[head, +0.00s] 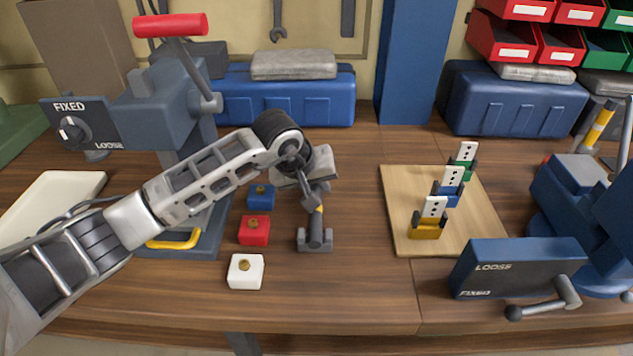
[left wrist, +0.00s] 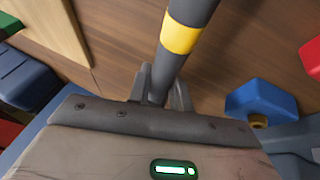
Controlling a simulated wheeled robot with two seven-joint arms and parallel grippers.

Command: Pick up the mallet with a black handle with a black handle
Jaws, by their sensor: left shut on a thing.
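The mallet (head: 314,239) has a dark handle with a yellow band and a grey head. In the head view it stands head down near the middle of the table, its handle pointing up into my left gripper (head: 312,194). I cannot tell whether its head touches the table. In the left wrist view the dark handle with its yellow band (left wrist: 182,36) runs between the two fingers of my left gripper (left wrist: 160,88), which is shut on it. The gripper hides the handle's upper end in the head view. My right gripper is not in view.
Blue (head: 260,197), red (head: 253,231) and white (head: 246,271) socket boxes stand just left of the mallet. A wooden board (head: 402,200) with several coloured pieces lies to the right. Vises stand at left (head: 150,110) and right (head: 520,268). Table between mallet and board is clear.

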